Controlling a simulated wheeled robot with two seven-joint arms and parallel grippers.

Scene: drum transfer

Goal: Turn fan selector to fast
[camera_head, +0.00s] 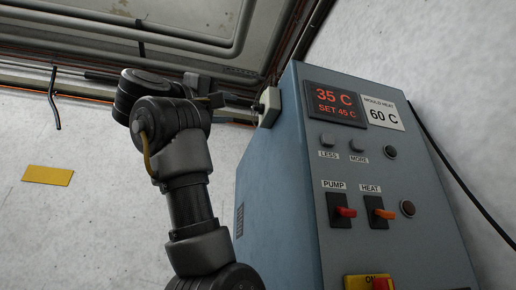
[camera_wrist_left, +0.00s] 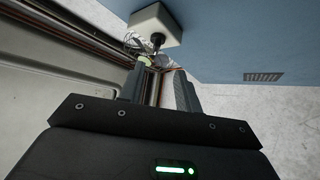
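A pale box (camera_head: 270,107) with a dark knob (camera_head: 258,107) is mounted on the left side of the blue-grey cabinet. It looks like the fan selector, but I see no label or fast mark on it. In the left wrist view the box (camera_wrist_left: 170,22) is at the top, with its dark knob (camera_wrist_left: 157,42) pointing towards my gripper. My left gripper (camera_head: 238,101) is raised beside the knob. In the left wrist view its two fingers (camera_wrist_left: 160,78) are apart with nothing between them, and the knob lies just beyond their tips. My right gripper is not in view.
The cabinet (camera_head: 280,200) has a display reading 35 C, SET 45 C (camera_head: 335,104), a MOULD HEAT 60 C card (camera_head: 383,113), and PUMP (camera_head: 345,212) and HEAT (camera_head: 385,214) switches. A yellow plate (camera_head: 47,175) is on the wall.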

